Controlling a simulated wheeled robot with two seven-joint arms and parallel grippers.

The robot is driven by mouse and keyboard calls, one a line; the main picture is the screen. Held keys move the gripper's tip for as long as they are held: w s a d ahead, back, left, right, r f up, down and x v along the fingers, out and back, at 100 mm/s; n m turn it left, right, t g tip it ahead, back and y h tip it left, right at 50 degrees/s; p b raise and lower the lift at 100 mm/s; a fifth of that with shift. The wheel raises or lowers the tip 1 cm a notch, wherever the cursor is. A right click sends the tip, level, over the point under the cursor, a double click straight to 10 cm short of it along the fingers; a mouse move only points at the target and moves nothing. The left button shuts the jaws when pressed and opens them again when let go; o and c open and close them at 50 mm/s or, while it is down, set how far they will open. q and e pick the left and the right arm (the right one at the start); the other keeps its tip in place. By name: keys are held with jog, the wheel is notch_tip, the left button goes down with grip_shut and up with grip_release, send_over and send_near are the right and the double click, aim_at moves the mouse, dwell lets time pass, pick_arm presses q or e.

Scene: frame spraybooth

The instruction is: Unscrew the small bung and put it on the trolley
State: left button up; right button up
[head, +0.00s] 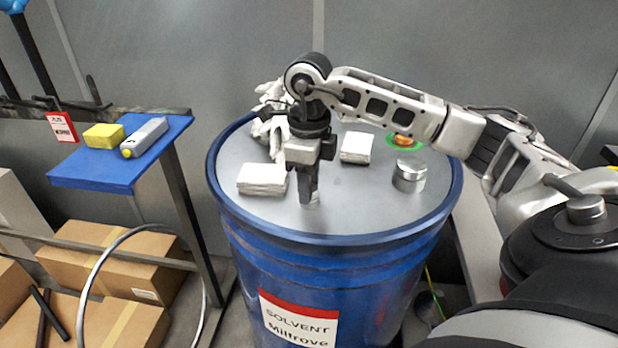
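My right gripper (309,197) points straight down onto the grey lid of the blue drum (335,215), near its front middle. Its fingers look close together, seen nearly edge-on, with their tips at the lid. A small light-grey piece (315,204) shows at the fingertips; it may be the small bung, but the fingers hide most of it. I cannot tell whether they grip it. A blue-topped stand (95,172), which looks like the trolley, is at the left, apart from the drum. My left gripper is not in view.
On the lid are white folded cloths (262,179) (357,148), crumpled white gloves or rags (268,128), a metal tin (409,176) and a green ring (405,141) with an orange centre. The blue top holds a yellow block (104,136) and a grey device (145,137); its front left is clear.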

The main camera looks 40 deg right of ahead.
jog(key=m, duration=0.3)
jog(key=m+p, duration=0.1)
jog(key=m, duration=0.3)
jog(key=shift+m, duration=0.3)
jog(key=c, duration=0.6)
jog(key=n, duration=0.4)
jog(key=shift+n+b, duration=0.3)
jog(key=shift+c, duration=0.2)
jog(key=shift+n, duration=0.7)
jog(key=n, duration=0.3)
jog(key=shift+b, duration=0.4)
